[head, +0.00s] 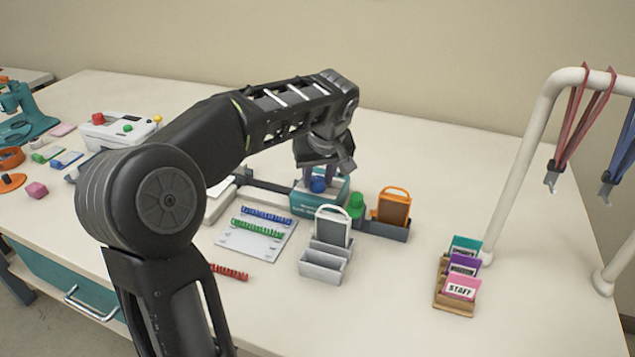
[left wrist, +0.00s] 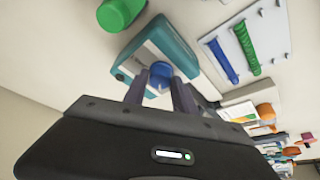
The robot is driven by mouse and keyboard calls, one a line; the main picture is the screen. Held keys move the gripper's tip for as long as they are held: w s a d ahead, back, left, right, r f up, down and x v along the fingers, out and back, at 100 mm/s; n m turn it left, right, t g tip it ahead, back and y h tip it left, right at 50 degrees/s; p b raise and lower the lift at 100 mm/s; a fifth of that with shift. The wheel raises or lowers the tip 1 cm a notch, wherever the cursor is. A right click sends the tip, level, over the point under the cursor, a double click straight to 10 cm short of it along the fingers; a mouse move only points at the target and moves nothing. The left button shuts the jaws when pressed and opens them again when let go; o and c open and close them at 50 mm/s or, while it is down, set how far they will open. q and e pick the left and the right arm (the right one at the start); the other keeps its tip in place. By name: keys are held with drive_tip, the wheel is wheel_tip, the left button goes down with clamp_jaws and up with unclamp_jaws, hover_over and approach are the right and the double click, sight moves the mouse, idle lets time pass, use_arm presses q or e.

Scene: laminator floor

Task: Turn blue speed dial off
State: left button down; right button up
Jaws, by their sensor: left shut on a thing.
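The blue speed dial (head: 318,185) sits on a teal and white box (head: 305,206) at the middle of the table. My left gripper (head: 320,178) reaches down over the box from above. In the left wrist view the blue dial (left wrist: 160,76) lies between the two fingers of my left gripper (left wrist: 160,82), which are shut on it. The dial's pointer or marking is too small to read. The teal box (left wrist: 175,42) also shows there. My right gripper is not in view.
A green knob (head: 356,204) and an orange badge holder in a dark tray (head: 390,229) stand close to the box's right. A grey holder (head: 322,264) and a board with coil strips (head: 250,250) lie in front. A white pipe rack (head: 520,160) stands at right.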

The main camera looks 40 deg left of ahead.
use_arm(q)
drive_tip(key=shift+n+g, duration=0.4)
drive_tip(key=shift+n, duration=0.7)
drive_tip(key=c, duration=1)
unclamp_jaws()
drive_tip(key=shift+c, duration=0.2)
drive_tip(key=shift+d+r, duration=0.1)
drive_tip(key=v, duration=0.7)
drive_tip(key=shift+d+r, duration=0.2)
